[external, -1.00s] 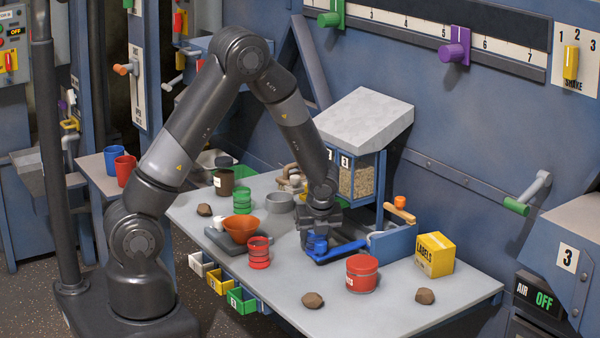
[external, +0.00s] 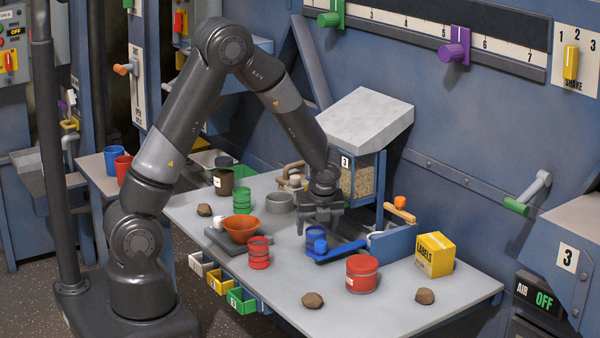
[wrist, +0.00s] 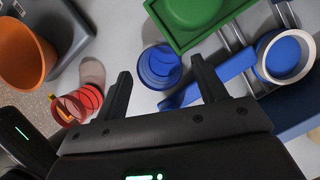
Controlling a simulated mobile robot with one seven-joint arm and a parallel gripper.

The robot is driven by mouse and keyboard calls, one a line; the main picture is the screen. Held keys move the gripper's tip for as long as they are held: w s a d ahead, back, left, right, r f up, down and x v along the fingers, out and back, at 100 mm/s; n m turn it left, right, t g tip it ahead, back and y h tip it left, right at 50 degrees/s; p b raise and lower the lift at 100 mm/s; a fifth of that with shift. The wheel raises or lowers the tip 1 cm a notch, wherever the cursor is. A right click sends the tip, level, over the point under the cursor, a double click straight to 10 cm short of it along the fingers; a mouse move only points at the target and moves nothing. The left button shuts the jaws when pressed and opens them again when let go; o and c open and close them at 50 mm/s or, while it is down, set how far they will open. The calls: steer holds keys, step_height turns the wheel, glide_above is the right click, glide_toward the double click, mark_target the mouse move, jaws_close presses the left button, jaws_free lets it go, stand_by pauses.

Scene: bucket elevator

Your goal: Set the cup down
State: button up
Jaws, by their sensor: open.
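The blue cup (external: 315,234) stands upright on the grey table (external: 290,270), close beside a blue bar (external: 342,251). In the wrist view the cup (wrist: 159,74) shows from above, between and beyond my fingertips. My gripper (external: 320,224) is open and empty just above the cup, its fingers pointing down. In the wrist view the two fingers of my gripper (wrist: 160,66) are spread apart, with nothing between them at their own height. I cannot tell whether the cup touches the bar.
Red cup (external: 258,252), green cup (external: 242,200) and orange bowl (external: 241,227) stand to the left. Red tin (external: 361,274) and yellow box (external: 434,254) stand to the right. Two brown rocks (external: 313,300) (external: 425,296) lie near the front.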

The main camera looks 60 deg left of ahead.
steer(key=s+d+r+n+h, duration=0.1)
steer(key=s+r+n, duration=0.2)
steer(key=r, duration=0.4)
steer(key=s+d+r+n, duration=0.1)
steer(key=s+r+n, duration=0.2)
steer(key=r, duration=0.4)
steer(key=s+d+r+n+t+h, duration=0.1)
steer(key=s+r+n, duration=0.4)
steer(key=s+n, duration=0.3)
steer(key=s+d+r+n+t+h, duration=0.1)
steer(key=s+r+n+t+h, duration=0.1)
steer(key=s+r+n, duration=0.4)
steer(key=s+n, duration=0.1)
steer(key=s, duration=0.4)
steer(key=shift+d+r+n+t, duration=0.2)
steer(key=shift+n+t, duration=0.1)
steer(key=shift+n, duration=0.1)
steer(key=shift+s+n, duration=0.35)
steer(key=shift+n, duration=0.05)
steer(key=shift+c, duration=1.2)
